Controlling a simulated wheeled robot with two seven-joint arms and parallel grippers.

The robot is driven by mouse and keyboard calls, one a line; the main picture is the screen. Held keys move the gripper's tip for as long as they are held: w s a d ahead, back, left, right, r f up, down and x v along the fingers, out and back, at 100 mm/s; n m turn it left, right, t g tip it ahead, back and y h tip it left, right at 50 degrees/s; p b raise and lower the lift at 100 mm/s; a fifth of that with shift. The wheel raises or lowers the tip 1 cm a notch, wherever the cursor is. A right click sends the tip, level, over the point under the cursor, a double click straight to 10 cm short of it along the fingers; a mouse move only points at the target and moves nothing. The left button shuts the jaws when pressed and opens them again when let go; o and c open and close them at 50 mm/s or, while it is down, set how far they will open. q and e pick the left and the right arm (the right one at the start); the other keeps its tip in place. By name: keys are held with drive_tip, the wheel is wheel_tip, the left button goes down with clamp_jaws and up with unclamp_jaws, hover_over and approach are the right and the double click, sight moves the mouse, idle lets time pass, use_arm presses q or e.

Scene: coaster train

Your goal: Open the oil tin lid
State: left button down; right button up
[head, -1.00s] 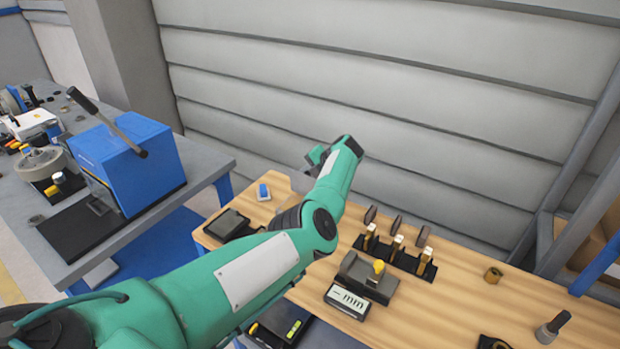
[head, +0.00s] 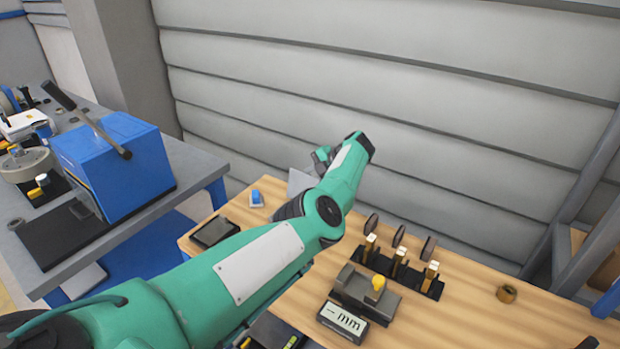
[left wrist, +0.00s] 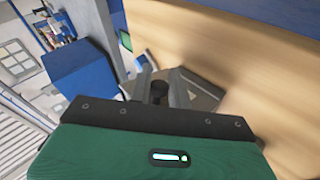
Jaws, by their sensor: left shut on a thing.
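My left gripper (left wrist: 161,90) shows in the left wrist view with its two grey fingers on either side of a small dark knob (left wrist: 158,91). The fingers are shut on this knob. My right gripper is not in view.
The wooden bench (head: 463,311) stands against a grey panelled wall. On it are a black rack (head: 402,272) with upright pieces, a grey block with a yellow knob (head: 366,291), a display box (head: 342,322) and a small brown pot (head: 507,293). A blue machine (head: 120,165) stands on the left table.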

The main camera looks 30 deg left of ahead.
use_arm(q)
drive_tip(key=shift+f, duration=0.1)
drive_tip(key=c, duration=1.3)
unclamp_jaws()
drive_tip(key=shift+c, duration=0.2)
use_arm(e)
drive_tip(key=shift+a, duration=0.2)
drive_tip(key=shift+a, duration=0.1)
